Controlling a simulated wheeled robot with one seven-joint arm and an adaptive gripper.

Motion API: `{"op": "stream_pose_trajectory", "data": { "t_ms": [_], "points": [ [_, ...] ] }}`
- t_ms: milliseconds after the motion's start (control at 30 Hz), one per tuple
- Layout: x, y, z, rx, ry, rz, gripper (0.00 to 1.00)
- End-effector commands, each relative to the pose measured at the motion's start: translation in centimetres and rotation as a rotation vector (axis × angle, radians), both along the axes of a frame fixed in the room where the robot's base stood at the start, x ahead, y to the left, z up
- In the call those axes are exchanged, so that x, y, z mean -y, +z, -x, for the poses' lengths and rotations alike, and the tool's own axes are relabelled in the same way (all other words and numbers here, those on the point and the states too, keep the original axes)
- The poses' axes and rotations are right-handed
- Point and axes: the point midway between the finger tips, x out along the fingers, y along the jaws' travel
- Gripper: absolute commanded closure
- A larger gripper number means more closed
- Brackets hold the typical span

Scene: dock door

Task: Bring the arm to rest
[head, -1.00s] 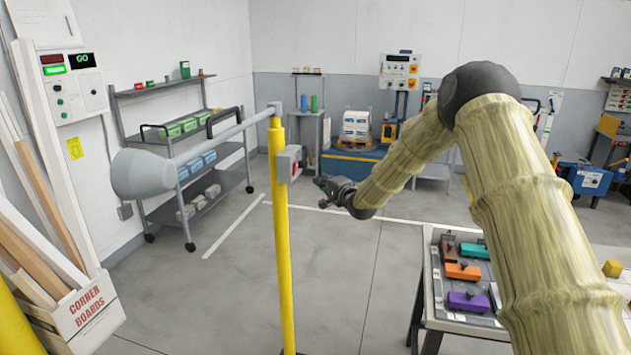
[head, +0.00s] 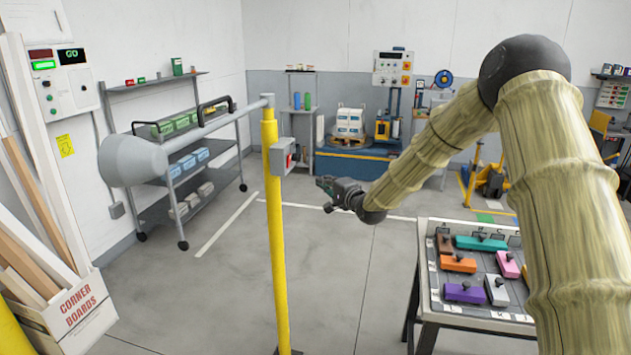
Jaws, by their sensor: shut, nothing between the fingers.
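My arm enters from the right side of the head view and bends at a dark elbow, with its forearm reaching down and left. My gripper (head: 322,186) is at the end of it, small and dark, and points left. It hangs in the air just right of the yellow post (head: 276,225), apart from it in the picture. Its fingers look closed, with nothing held.
A grey box (head: 283,157) sits on the post, near my gripper. A grey horn-ended bar (head: 130,160) reaches left from the post top. A table (head: 425,290) with several coloured blocks stands below my arm. A shelf cart (head: 160,215) is at left. Open floor lies between.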

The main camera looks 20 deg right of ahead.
Motion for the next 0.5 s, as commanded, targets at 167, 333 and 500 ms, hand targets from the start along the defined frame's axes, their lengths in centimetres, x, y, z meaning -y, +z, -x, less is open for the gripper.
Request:
{"op": "stream_pose_trajectory", "data": {
  "t_ms": [167, 333, 500],
  "points": [
    [-0.2, -0.4, 0.1, -0.005, 0.001, 0.004, 1.00],
    [-1.7, -4.8, 1.6, -0.066, 0.011, 0.066, 1.00],
    [-4.4, -13.1, 5.5, -0.186, 0.040, 0.195, 1.00]
  ]
}}
